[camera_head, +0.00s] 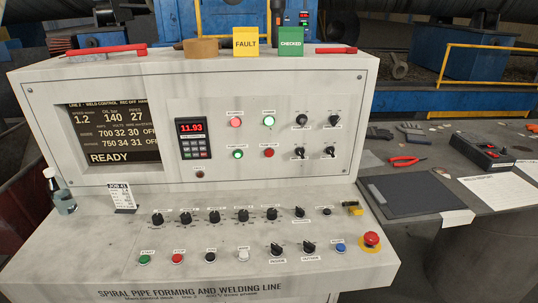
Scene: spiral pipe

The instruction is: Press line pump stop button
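The control console's upright panel (345,95) carries four round buttons or lamps in its middle. At the lower right of these is a dark red button (269,153) under a small label that is too small to read surely. To its left is a lit green one (237,154). Above are a lit pinkish-red one (236,123) and a lit green one (269,121). On the sloped front, a green button (145,259) and a red button (178,258) sit at the left. Which button is the pump stop cannot be read surely. Neither gripper is in view.
Several black knobs (214,216) line the sloped desk. A red emergency mushroom button (371,239) stands at its right. A bottle (60,193) and a card (122,196) stand at left. FAULT (246,41) and CHECKED (291,41) blocks stand on top. A side table (460,150) holds red pliers (407,161).

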